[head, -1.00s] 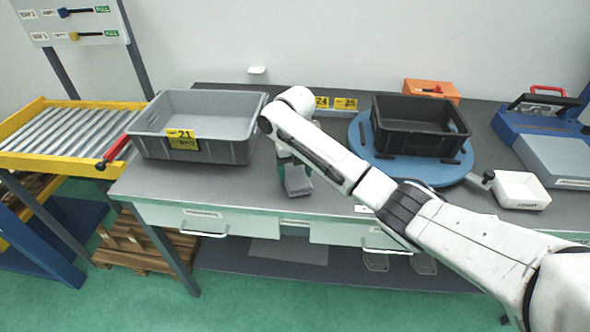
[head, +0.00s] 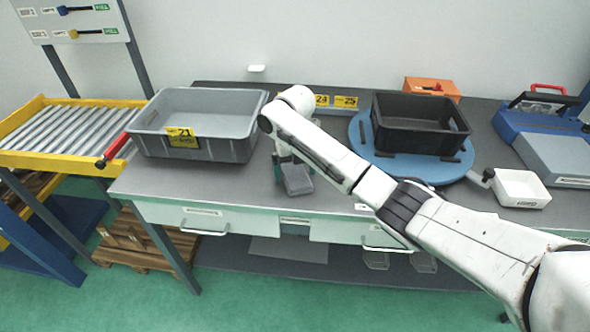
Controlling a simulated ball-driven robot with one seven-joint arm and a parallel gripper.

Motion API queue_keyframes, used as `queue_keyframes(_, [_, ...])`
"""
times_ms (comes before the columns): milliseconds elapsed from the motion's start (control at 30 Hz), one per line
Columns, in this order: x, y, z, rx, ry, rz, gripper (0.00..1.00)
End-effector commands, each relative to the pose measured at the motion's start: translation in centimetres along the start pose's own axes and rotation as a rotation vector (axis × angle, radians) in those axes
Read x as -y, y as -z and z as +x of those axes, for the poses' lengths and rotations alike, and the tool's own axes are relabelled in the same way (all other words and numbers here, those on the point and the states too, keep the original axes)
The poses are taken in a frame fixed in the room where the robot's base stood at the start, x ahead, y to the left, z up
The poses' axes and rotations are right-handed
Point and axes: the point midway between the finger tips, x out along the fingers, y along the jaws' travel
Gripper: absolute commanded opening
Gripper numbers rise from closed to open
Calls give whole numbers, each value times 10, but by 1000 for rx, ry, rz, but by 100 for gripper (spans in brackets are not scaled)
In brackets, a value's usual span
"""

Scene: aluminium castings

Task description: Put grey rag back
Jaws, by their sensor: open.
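A grey folded rag (head: 297,179) lies on the dark worktop (head: 222,187), near its front edge and right of the grey bin. My gripper (head: 285,173) is at the rag, pointing down from the wrist. It is open. My wrist and arm cover part of the gripper, so I cannot tell whether the fingers touch the rag or stand around it.
A grey bin (head: 182,152) labelled 21 stands left on the bench. A black crate (head: 420,132) sits on a blue turntable (head: 385,168) to the right. A small white box (head: 521,189), an orange box (head: 432,88) and a blue-grey machine (head: 553,150) are further right.

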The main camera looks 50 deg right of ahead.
Motion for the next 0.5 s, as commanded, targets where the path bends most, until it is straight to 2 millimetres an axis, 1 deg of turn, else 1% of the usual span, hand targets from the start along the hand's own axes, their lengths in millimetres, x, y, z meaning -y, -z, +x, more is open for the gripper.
queue_keyframes(167, [0, -1, -23, 5, -2, 0, 97])
queue_keyframes(500, [0, -1, -94, 5, 0, 0, 97])
